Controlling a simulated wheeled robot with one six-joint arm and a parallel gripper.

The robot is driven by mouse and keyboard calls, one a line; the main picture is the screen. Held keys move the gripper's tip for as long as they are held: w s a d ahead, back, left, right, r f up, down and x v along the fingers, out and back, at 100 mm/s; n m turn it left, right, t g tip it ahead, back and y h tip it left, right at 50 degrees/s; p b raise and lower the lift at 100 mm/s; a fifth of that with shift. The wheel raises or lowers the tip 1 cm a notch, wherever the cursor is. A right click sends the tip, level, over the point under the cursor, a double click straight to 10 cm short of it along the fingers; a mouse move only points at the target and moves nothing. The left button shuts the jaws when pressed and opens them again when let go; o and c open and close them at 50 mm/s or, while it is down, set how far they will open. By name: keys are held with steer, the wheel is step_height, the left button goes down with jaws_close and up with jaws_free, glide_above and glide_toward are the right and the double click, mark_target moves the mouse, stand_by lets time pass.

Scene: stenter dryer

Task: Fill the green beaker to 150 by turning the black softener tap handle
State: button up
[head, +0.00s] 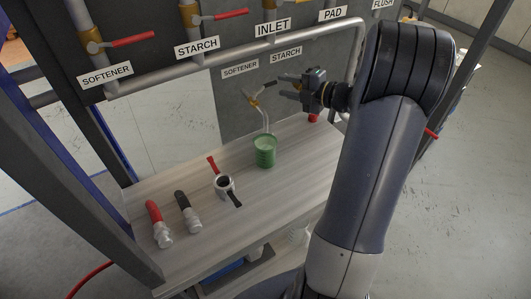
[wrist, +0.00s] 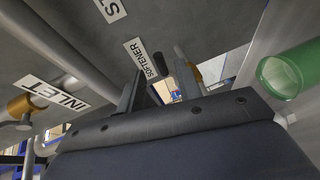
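The green beaker (head: 265,155) stands upright on the wooden bench under a thin pale spout; I cannot read its level. It also shows at the right of the wrist view (wrist: 282,76). The black softener tap handle (head: 270,83) sits by a brass tap body (head: 255,91), under the small SOFTENER label (head: 240,69). In the wrist view the black handle (wrist: 179,54) is just beyond the fingertips. My gripper (head: 283,86) is open, its fingers pointing left at the handle's end. I cannot tell whether they touch it.
A red-handled fitting (head: 154,212) and a black-handled fitting (head: 181,199) lie at the bench's left. Labelled pipes with red-handled valves (head: 133,40) run above. The bench front is mostly clear.

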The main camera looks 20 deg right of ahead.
steer(key=v, duration=0.5)
steer(key=shift+s+d, duration=0.15)
steer(key=shift+s, duration=0.05)
steer(key=b+v, duration=0.2)
steer(key=v, duration=0.8)
steer(key=shift+s+d+r+b, duration=0.2)
steer(key=shift+s+d+b, duration=0.1)
steer(key=shift+b, duration=0.1)
steer(key=shift+w+a, duration=0.1)
steer(key=p+x, duration=0.2)
steer(key=x, duration=1.2)
steer(key=shift+p, duration=0.4)
steer(key=shift+f, duration=0.1)
